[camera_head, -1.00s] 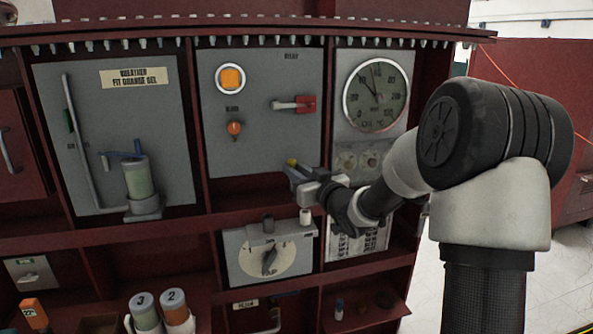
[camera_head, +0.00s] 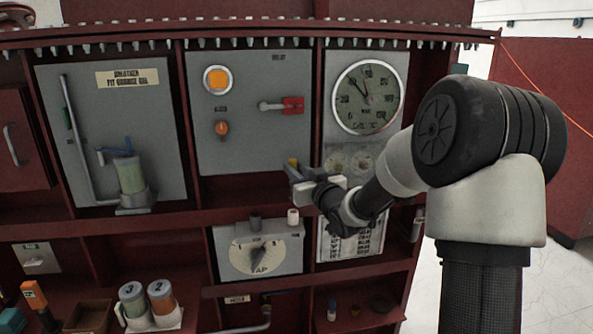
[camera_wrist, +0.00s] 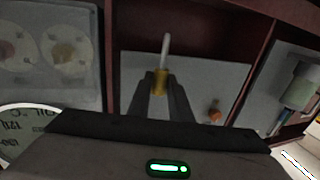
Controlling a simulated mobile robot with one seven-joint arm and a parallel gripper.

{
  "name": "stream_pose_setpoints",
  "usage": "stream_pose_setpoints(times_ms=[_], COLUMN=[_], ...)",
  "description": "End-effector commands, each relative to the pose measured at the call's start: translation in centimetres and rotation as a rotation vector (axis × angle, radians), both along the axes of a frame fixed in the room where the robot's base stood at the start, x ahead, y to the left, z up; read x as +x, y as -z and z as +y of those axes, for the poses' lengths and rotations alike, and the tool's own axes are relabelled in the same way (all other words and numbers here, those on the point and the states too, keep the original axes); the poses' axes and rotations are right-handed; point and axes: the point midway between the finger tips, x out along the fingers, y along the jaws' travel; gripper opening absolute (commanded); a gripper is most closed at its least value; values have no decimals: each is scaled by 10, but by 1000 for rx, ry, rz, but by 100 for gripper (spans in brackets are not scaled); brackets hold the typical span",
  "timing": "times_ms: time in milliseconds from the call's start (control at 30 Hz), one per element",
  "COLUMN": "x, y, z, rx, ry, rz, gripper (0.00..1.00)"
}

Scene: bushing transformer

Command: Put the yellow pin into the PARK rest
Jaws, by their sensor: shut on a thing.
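My gripper (camera_head: 292,173) is shut on the yellow pin (camera_head: 293,162), in front of the cabinet's middle bay. In the wrist view the pin (camera_wrist: 161,82) has a yellow body between the two fingertips (camera_wrist: 160,88) and a pale shaft sticking out beyond them. Below my gripper in the head view, a white post (camera_head: 292,216) and a dark grey post (camera_head: 255,222) stand at the top of the tap dial panel (camera_head: 234,262). The pin appears roughly above the white post, clearly apart from it. I cannot read a PARK label, so I cannot tell which part is the rest.
A relay panel (camera_head: 240,145) with an orange knob (camera_head: 222,129) and a red-handled lever (camera_head: 291,105) is behind my gripper. A round gauge (camera_head: 368,98) is to the right. Red shelf edges (camera_head: 200,219) run across the cabinet. Numbered canisters (camera_head: 147,303) stand low left.

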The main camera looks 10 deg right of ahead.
Motion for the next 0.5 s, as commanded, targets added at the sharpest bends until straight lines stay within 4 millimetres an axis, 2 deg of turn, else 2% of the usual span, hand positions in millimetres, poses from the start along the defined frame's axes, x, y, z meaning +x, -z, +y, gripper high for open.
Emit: stream_pose_setpoints(times_ms=[333,500], x=[0,0], y=[1,15], z=[0,0], rx=[-1,-1], ry=[-1,-1], rz=[-2,0], gripper=[0,0])
